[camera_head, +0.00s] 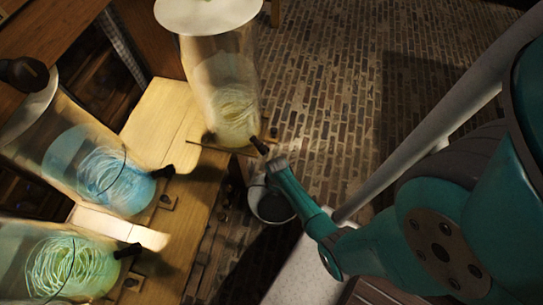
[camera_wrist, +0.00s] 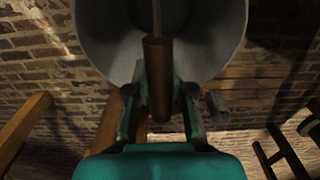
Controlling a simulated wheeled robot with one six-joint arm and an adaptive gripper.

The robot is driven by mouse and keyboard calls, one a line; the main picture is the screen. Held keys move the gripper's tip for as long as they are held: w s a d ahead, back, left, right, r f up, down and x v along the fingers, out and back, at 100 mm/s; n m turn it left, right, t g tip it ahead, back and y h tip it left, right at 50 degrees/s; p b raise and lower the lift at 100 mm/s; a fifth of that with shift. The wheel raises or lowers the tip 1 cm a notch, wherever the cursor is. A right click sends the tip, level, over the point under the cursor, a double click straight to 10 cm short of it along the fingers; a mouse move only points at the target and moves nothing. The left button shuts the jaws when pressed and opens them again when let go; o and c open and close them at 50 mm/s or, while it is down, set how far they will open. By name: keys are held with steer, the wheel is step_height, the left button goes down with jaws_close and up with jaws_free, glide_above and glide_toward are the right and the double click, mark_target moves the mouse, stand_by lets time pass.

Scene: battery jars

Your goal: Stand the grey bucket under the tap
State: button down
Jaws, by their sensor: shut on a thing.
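The grey bucket (camera_head: 272,207) hangs low beside the wooden bench in the head view, partly hidden by my arm. In the wrist view the bucket (camera_wrist: 215,35) fills the top, its open inside facing the camera. My gripper (camera_wrist: 158,100) is shut on the brown grip (camera_wrist: 157,65) of the bucket's handle. Black taps show on the jars: the far tap (camera_head: 260,145), the middle tap (camera_head: 163,172) and the near tap (camera_head: 128,250). The bucket appears close to the far tap, below and just right of it in the picture. I cannot tell whether it touches the floor.
A far glass jar (camera_head: 232,95), a blue-lit jar (camera_head: 95,170) and a green-lit jar (camera_head: 60,262) stand along the bench (camera_head: 165,120). The brick floor (camera_head: 330,90) to the right is mostly clear. Wooden legs (camera_wrist: 22,130) show at the wrist view's sides.

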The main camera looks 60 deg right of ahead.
steer(key=shift+f, duration=0.45)
steer(key=c, duration=1)
jaws_free()
steer(key=shift+f, duration=0.1)
